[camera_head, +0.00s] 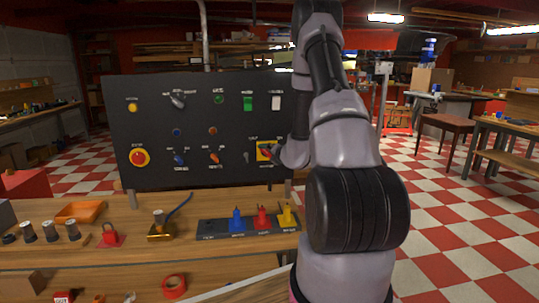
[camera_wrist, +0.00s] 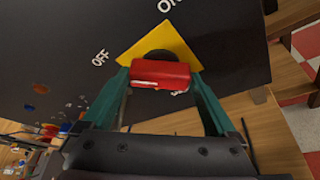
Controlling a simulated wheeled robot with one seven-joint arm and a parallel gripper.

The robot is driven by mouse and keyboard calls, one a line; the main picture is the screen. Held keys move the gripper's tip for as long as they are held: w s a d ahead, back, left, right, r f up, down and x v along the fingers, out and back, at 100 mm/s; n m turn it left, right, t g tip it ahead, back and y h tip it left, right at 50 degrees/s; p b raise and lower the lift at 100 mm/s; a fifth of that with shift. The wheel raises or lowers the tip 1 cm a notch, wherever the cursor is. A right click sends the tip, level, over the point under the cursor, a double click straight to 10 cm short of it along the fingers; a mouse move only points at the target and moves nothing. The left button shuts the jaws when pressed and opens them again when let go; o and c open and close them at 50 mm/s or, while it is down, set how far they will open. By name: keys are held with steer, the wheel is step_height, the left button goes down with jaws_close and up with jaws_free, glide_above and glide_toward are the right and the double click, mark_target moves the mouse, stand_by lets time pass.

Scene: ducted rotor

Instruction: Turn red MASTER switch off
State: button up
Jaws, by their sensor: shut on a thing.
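The red MASTER switch handle (camera_wrist: 160,74) sits on a black round base over a yellow plate (camera_wrist: 178,38) in the wrist view. The yellow plate also shows in the head view (camera_head: 262,146), at the lower right of the black panel. My gripper (camera_wrist: 159,80) has its two green fingers on either side of the red handle and is shut on it. In the wrist view the handle's long side lies across, from finger to finger. The OFF label (camera_wrist: 100,57) is to the left of the plate and the ON label (camera_wrist: 168,4) is above it.
The panel (camera_head: 200,125) also bears a red stop button on yellow (camera_head: 139,157), a grey rotary knob (camera_head: 178,101), and green and white rockers. On the workbench (camera_head: 205,270) below stand blue, red and yellow plugs on a dark strip (camera_head: 208,226). Checkered floor lies right.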

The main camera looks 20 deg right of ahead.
steer(key=o, duration=1)
steer(key=v, duration=1.1)
steer(key=shift+w, duration=0.1)
